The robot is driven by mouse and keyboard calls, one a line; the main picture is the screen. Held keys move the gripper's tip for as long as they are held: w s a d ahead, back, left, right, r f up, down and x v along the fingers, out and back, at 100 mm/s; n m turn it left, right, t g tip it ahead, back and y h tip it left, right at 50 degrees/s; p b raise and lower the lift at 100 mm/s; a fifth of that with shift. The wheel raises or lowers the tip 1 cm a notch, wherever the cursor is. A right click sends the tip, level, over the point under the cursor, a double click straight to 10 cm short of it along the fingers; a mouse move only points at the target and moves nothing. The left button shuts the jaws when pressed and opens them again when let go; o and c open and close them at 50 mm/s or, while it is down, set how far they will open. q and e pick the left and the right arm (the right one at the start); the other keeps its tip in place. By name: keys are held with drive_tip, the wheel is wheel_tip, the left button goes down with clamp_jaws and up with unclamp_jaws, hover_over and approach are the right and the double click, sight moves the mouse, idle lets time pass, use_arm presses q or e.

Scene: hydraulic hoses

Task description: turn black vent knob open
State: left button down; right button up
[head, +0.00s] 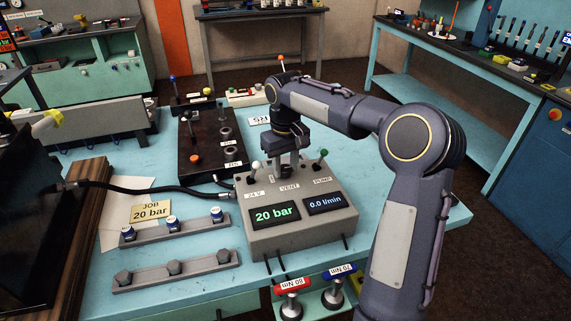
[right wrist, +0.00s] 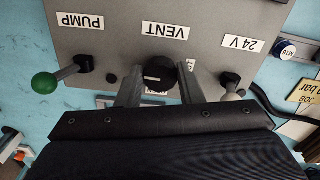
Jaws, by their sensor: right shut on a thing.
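The black vent knob (right wrist: 160,74) sits on the grey control box below the VENT label in the right wrist view. My right gripper (right wrist: 160,88) points down at it with one finger on each side, shut on the knob. In the head view the right gripper (head: 289,165) stands over the back of the control box (head: 290,235) and hides most of the knob. The box displays read 20 bar (head: 276,214) and 0.0 l/min (head: 325,203). My left gripper is not in view.
A green-tipped PUMP lever (right wrist: 46,83) and a white-tipped 24 V lever (head: 256,167) flank the knob closely. A black hose (head: 150,189) runs left from the box. Capped fittings on a rail (head: 172,223) and torque wrenches (head: 291,299) are nearby.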

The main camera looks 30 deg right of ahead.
sight(284, 168)
drive_tip(key=m+p, duration=0.1)
drive_tip(key=m, duration=0.2)
drive_tip(key=shift+a+r, duration=0.1)
drive_tip(key=m+p, duration=0.1)
drive_tip(key=m, duration=0.5)
drive_tip(key=shift+w+p, duration=0.1)
drive_tip(key=shift+p, duration=0.2)
drive_tip(key=m+p, duration=0.1)
drive_tip(key=m, duration=0.3)
drive_tip(key=shift+w+m+p, duration=0.15)
drive_tip(key=shift+m+p, duration=0.45)
drive_tip(key=shift+m, duration=1.6)
drive_tip(key=o, duration=1)
drive_tip(key=shift+c, duration=0.2)
drive_tip(key=shift+r, duration=3.8)
